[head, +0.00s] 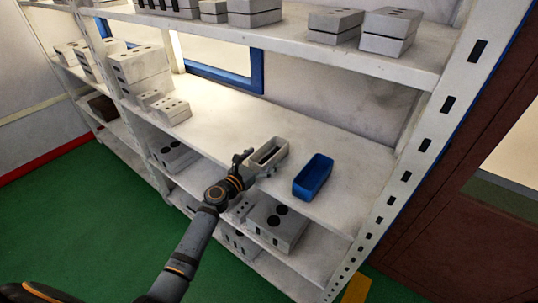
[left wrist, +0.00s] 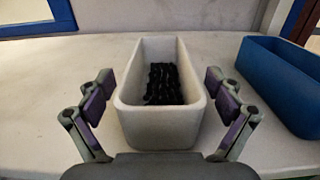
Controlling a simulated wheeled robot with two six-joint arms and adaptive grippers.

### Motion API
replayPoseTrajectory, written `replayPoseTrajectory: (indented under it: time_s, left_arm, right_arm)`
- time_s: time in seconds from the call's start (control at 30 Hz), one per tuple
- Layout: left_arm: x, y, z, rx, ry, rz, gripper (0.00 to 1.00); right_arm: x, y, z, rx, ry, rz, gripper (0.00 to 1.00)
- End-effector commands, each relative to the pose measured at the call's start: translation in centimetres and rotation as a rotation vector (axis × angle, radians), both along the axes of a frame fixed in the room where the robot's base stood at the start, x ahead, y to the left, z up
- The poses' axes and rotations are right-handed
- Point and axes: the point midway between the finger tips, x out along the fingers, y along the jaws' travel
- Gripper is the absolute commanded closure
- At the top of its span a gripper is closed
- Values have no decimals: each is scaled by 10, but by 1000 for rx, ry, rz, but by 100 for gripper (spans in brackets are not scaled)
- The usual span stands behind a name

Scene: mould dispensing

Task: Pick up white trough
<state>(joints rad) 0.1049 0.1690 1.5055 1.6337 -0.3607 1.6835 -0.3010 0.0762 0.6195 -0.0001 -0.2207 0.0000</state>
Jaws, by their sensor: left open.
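The white trough (head: 281,144) stands upright on the middle shelf, near its front edge. In the left wrist view the white trough (left wrist: 163,131) is centred, with its short end towards me and dark, lumpy contents inside. My left gripper (head: 254,165) is at the near end of the trough. It also shows in the left wrist view (left wrist: 163,105), open, with one finger on each side of the trough and a visible gap on both sides. My right gripper is not in view.
A blue trough (head: 313,177) stands to the right of the white one on the same shelf (head: 225,110). Grey boxes (head: 172,110) stand on the shelf's left part. A box (head: 276,222) sits on the shelf below. A shelf with boxes hangs above.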

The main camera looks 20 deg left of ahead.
Motion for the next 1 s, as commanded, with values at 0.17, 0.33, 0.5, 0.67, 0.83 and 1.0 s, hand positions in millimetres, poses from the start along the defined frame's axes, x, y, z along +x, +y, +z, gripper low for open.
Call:
replayPoseTrajectory:
  time_s: [0.17, 0.33, 0.5, 0.67, 0.83, 1.0]
  left_arm:
    - [8, -3, -1, 0, 1, -1, 8]
    - [7, -3, -1, 0, 1, -1, 13]
    - [7, -3, -1, 0, 1, -1, 36]
    - [7, -3, -1, 0, 1, -1, 58]
    - [7, -3, -1, 0, 1, -1, 68]
    - [7, -3, 1, 0, 1, 0, 68]
  right_arm:
    - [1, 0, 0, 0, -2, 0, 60]
    - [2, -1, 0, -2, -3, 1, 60]
    - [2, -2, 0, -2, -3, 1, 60]
    - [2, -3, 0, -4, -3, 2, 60]
    - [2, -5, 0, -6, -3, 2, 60]
    - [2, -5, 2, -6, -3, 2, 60]
